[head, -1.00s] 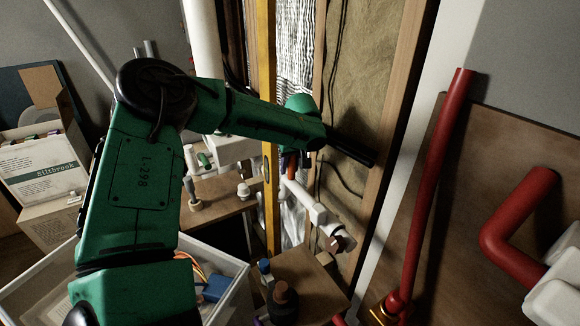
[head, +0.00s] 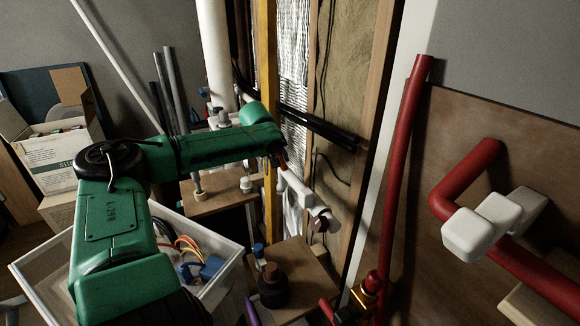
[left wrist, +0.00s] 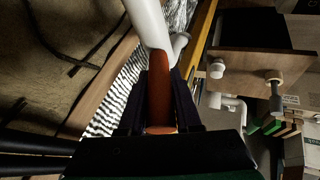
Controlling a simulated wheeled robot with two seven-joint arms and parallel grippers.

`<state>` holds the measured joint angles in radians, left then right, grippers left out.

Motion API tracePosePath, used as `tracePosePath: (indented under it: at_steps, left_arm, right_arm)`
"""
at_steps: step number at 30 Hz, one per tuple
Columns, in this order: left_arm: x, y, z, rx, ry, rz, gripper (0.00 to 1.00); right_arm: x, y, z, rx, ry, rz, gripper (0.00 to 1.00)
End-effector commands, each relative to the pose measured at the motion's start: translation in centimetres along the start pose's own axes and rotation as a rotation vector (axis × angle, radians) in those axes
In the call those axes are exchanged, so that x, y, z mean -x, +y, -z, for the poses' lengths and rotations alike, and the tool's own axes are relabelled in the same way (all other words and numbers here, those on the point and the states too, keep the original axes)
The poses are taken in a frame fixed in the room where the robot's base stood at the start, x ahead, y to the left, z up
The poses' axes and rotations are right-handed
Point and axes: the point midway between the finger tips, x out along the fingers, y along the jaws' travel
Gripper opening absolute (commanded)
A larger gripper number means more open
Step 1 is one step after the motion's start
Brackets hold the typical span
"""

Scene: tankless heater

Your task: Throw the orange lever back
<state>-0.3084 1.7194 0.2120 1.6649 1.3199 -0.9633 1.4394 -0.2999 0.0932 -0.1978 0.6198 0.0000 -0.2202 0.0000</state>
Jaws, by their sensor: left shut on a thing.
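The orange lever (left wrist: 160,92) sits between the two dark fingers of my left gripper (left wrist: 160,98) in the left wrist view. The fingers are shut on it. Its upper end meets a white pipe (left wrist: 148,24). In the head view my green left arm reaches in from the left. Its gripper (head: 281,158) is at the upper end of the white pipe fitting (head: 298,190), and only a small reddish-orange bit of the lever (head: 284,168) shows there; the rest is hidden. My right gripper is not in view.
A yellow upright (head: 265,60) stands close behind my left gripper. Dark pipes (head: 320,128) cross the open wall behind it. A white bin (head: 228,268) with wires is below my arm. A wooden block (head: 300,272) stands below the fitting. Red pipes (head: 400,170) are at right.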

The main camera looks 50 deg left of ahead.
Motion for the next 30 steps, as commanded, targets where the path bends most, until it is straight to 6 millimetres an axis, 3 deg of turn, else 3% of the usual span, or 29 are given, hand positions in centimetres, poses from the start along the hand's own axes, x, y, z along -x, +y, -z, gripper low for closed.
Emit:
tracePosePath:
  at_steps: [14,30]
  left_arm:
    - [-0.6,-1.2,-0.2,0.147,0.067,-0.340,0.00]
    - [-1.0,-2.4,-0.6,0.247,0.127,-0.593,0.00]
  right_arm:
    - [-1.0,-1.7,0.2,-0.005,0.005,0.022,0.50]
    - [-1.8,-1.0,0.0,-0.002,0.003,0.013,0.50]
